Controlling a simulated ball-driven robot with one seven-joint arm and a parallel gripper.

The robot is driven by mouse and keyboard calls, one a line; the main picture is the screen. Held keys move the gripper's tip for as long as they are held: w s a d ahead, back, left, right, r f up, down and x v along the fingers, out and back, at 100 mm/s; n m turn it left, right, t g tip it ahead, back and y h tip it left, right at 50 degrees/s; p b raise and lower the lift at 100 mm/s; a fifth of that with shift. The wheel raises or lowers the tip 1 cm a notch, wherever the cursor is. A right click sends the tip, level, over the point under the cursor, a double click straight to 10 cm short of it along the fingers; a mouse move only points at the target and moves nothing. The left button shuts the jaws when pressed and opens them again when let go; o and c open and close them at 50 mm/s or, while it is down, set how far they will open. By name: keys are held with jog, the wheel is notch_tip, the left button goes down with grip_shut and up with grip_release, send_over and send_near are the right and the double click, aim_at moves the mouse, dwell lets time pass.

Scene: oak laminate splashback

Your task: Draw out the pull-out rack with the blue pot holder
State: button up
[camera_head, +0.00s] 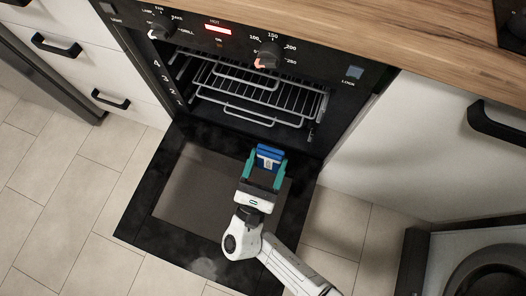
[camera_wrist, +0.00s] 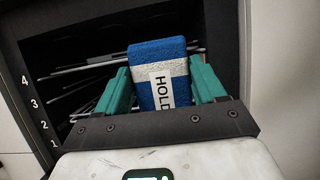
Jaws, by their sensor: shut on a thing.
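The oven stands open, its door (camera_head: 170,222) folded down flat. Inside it is the wire pull-out rack (camera_head: 262,82), with another wire level showing below it; the racks also show behind the gripper in the wrist view (camera_wrist: 78,72). My gripper (camera_head: 266,165) is above the open door, in front of the oven mouth and apart from the racks. Its green fingers are shut on the blue pot holder (camera_head: 269,152). In the wrist view the pot holder (camera_wrist: 143,62) stands upright between the fingers, blue with a grey band and a white label reading "HOLD".
The control panel has a red lit display (camera_head: 217,28) and knobs. Level numbers 1 to 4 (camera_wrist: 34,103) mark the oven's left side. White drawers (camera_head: 52,62) stand left, a white cabinet (camera_head: 420,140) right, and a dark-rimmed appliance (camera_head: 440,262) at lower right. Tiled floor is free at left.

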aim_at(268, 167)
jog(key=shift+w+d+f+b, duration=1)
jog(key=shift+w+b, duration=0.5)
jog(key=shift+w, duration=1.4)
jog(key=shift+w+d+f+b, duration=0.75)
jog(key=shift+w+d+b, duration=0.6)
jog(key=shift+w, duration=1.5)
jog(key=shift+w+d+f+b, duration=0.85)
jog(key=shift+w+b, duration=0.85)
jog(key=shift+w, duration=1.2)
jog(key=shift+s+a, duration=0.1)
jog(key=shift+s+a+p, duration=0.55)
jog(key=shift+s+a, duration=0.4)
jog(key=shift+s, duration=1.7)
jog(key=shift+s+a+p, duration=0.5)
jog(key=shift+s+a, duration=0.45)
jog(key=shift+s, duration=1.65)
jog(key=shift+s+a+p, duration=0.55)
jog(key=shift+s+a, duration=0.4)
jog(key=shift+s, duration=1.7)
